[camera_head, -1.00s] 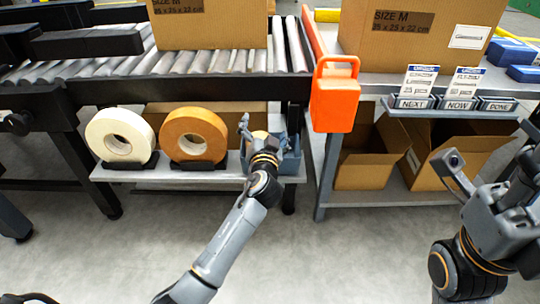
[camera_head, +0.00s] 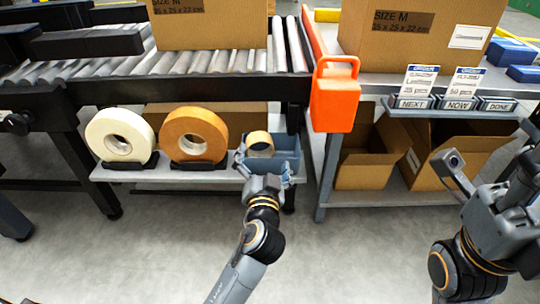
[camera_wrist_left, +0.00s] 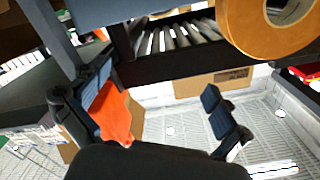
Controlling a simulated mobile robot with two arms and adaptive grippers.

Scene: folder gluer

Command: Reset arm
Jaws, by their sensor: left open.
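My left gripper (camera_head: 264,172) is open and empty. In the head view it is just in front of the grey-blue bin (camera_head: 289,157) on the low shelf. A small tan tape roll (camera_head: 260,143) sits in the bin, apart from the fingers. In the left wrist view the two dark fingers (camera_wrist_left: 152,90) are spread wide with nothing between them. My right arm is at the right edge of the head view; whether its gripper is open or shut cannot be seen.
A white roll (camera_head: 118,137) and an orange roll (camera_head: 194,136) stand on the low shelf (camera_head: 190,176). An orange container (camera_head: 335,95) hangs by the conveyor (camera_head: 200,62). Open cartons (camera_head: 365,160) sit under the right table. The floor in front is clear.

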